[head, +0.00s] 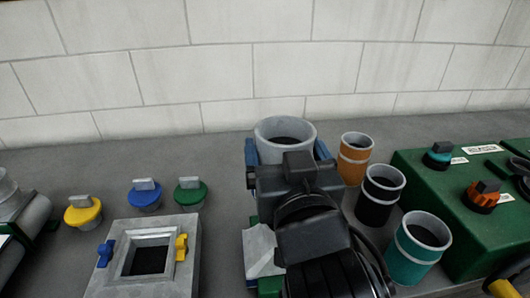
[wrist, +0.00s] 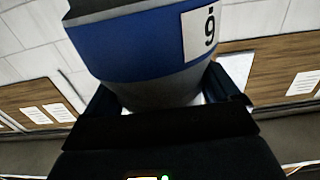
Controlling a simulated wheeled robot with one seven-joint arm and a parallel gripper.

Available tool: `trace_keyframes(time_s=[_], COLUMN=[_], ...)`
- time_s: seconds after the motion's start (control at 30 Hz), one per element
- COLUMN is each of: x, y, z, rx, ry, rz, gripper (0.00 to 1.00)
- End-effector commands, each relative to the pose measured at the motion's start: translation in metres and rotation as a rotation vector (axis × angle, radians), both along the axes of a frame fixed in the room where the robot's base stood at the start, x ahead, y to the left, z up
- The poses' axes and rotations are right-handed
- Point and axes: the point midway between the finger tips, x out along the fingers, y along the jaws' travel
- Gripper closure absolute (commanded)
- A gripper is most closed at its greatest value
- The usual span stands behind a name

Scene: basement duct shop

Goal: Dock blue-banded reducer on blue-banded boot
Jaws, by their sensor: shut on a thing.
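My gripper (head: 290,165) is shut on a grey reducer with a wide blue band and a white number label, seen close up in the wrist view (wrist: 150,45). A grey square fitting with an open mouth (head: 125,278) stands at lower left, with blue and yellow side clips. I see no blue-banded boot clearly.
Orange (head: 353,168), black (head: 376,208) and teal (head: 408,265) cups stand just right of my arm. A green box with knobs (head: 460,235) is farther right. Yellow (head: 83,218), blue (head: 146,198) and green (head: 190,195) knobs stand at left. Bare bench lies behind them.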

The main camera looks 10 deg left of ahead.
Motion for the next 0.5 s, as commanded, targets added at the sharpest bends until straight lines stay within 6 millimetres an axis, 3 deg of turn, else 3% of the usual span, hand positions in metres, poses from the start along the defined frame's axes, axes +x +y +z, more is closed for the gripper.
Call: trace_keyframes(time_s=[0.23, 0.5], x=[0.004, 0.004], y=[-0.004, -0.004], z=[0.0, -0.019], rx=[0.001, 0.0], ry=[-0.003, -0.002], rz=[-0.018, -0.017], gripper=[0.71, 0.71])
